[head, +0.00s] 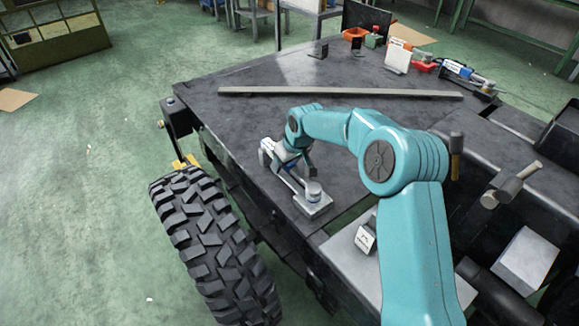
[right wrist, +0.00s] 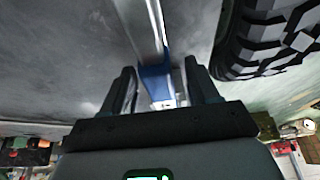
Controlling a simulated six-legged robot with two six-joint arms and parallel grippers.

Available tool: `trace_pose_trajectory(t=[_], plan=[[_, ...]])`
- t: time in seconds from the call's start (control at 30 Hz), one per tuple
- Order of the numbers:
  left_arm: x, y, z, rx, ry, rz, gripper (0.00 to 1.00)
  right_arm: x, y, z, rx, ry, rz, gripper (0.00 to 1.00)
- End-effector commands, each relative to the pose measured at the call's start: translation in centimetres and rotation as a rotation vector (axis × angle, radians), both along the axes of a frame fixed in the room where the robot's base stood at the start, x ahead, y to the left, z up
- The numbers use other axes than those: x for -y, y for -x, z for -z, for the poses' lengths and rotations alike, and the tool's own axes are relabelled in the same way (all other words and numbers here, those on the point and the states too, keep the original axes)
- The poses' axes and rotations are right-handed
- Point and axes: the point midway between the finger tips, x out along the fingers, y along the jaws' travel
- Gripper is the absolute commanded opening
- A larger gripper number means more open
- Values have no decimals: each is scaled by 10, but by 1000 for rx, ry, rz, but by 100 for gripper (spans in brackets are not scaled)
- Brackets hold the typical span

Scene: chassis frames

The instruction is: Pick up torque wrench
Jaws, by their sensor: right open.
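The torque wrench lies on the dark chassis deck (head: 230,105). In the head view its silver shaft (head: 292,184) shows below my right gripper (head: 291,164), with its lower end by a round silver piece on a flat grey block (head: 314,208). In the right wrist view the silver shaft and blue handle of the torque wrench (right wrist: 155,72) run between the fingers of my right gripper (right wrist: 163,85). The fingers are open on either side of the handle, with a gap. The gripper partly hides the wrench in the head view. My left gripper is not in view.
A long metal bar (head: 340,93) lies across the deck. A big tyre (head: 212,252) stands beside the deck edge and is close in the right wrist view (right wrist: 268,42). A mallet (head: 511,183) and a grey block (head: 525,262) are at the right.

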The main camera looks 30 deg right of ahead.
Motion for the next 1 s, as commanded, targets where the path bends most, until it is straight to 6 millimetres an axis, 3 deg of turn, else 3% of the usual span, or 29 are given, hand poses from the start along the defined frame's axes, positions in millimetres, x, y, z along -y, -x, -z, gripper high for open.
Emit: trace_pose_trajectory(t=[0.27,0.47,0.8,1.0], plan=[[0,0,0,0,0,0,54,0,-3,5,1,0,0,60],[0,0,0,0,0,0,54,0,-3,5,1,0,0,0],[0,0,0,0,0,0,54,0,-3,1,4,0,0,0],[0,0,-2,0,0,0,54,0,-4,-21,6,0,0,0]])
